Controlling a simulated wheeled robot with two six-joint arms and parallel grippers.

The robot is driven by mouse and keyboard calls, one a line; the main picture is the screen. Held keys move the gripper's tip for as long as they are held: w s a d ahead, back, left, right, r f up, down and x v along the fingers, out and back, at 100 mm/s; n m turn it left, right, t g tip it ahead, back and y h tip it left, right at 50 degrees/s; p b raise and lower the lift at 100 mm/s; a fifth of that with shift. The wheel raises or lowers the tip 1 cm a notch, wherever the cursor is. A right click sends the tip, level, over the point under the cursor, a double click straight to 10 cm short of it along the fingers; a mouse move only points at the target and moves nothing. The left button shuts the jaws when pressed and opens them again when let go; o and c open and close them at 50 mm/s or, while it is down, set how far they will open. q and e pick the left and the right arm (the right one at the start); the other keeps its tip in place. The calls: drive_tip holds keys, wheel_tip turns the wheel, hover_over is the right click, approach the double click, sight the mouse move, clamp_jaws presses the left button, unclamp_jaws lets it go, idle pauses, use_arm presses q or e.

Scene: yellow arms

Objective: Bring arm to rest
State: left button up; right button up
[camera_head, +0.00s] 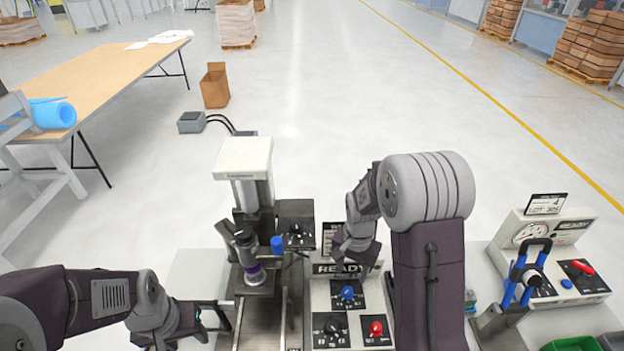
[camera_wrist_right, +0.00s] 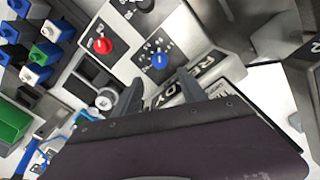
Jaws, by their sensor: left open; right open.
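My right arm rises large in the middle of the head view and bends over so that its gripper (camera_head: 352,250) hangs above the back edge of the READY control panel (camera_head: 320,300). In the right wrist view the two fingers of this gripper (camera_wrist_right: 160,95) stand apart, with nothing between them, over the panel with its blue knob (camera_wrist_right: 159,61) and red knob (camera_wrist_right: 103,45). My left arm comes in from the lower left, and its gripper (camera_head: 215,318) is beside the press machine (camera_head: 245,190), open. Its fingertips show only in part.
A gauge station (camera_head: 555,250) with a blue-handled clamp (camera_head: 525,275) stands at the right. Green bins (camera_head: 572,343) are at the lower right. A wooden table (camera_head: 95,75) with a blue roll (camera_head: 50,113) is at the left. The floor behind the machines is largely clear.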

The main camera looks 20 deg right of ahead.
drive_tip(key=s+a+n+b, duration=0.2)
drive_tip(key=s+n, duration=0.2)
drive_tip(key=s+a+f+n+t+b, duration=0.1)
drive_tip(key=s+a+n+b, duration=0.2)
drive_tip(key=s+n, duration=0.1)
drive_tip(key=shift+s+f+n+b, duration=0.3)
drive_tip(key=shift+s+b, duration=0.05)
drive_tip(key=shift+s, duration=0.25)
drive_tip(key=shift+s, duration=0.15)
